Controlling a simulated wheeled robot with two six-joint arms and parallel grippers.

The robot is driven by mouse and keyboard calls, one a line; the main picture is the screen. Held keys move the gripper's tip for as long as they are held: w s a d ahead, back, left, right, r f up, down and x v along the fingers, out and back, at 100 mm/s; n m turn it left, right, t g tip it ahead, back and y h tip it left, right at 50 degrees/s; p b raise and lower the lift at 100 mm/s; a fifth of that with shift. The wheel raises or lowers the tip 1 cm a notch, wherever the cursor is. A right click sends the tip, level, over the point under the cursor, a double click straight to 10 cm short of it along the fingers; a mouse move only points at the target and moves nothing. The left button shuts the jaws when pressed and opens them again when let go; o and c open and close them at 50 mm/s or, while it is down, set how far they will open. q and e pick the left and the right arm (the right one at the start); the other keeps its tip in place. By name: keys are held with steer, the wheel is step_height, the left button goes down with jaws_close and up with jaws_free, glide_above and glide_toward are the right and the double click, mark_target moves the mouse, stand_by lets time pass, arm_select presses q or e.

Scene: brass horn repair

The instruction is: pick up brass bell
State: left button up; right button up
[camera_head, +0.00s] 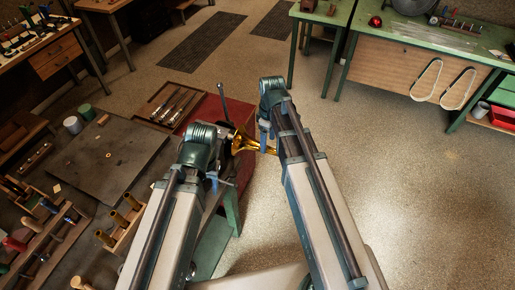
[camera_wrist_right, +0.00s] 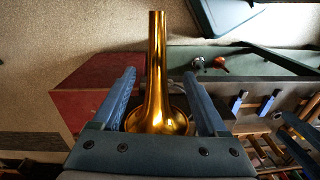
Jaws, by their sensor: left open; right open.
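The brass bell (camera_head: 247,144) is gold and shiny, beside the red-topped bench's right edge in the head view. Its flare is to the left and its narrow tube points right. In the right wrist view the bell (camera_wrist_right: 157,90) lies between the two blue fingers of my right gripper (camera_wrist_right: 160,95), with its flare near the palm. The fingers stand apart on both sides of it. In the head view my right gripper (camera_head: 265,137) is at the tube. My left gripper (camera_head: 217,182) is open, left of and nearer than the bell. What supports the bell is hidden.
A dark mat (camera_head: 105,155) and tool racks (camera_head: 42,235) crowd the left bench. Open floor (camera_head: 400,190) lies to the right, before a green bench (camera_head: 425,35).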

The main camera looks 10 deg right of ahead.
mark_target(268, 147)
steer(key=shift+w+f+b, duration=0.1)
steer(key=shift+f+b, duration=2.45)
steer(key=shift+f, duration=0.15)
steer(key=shift+r, duration=0.1)
jaws_close()
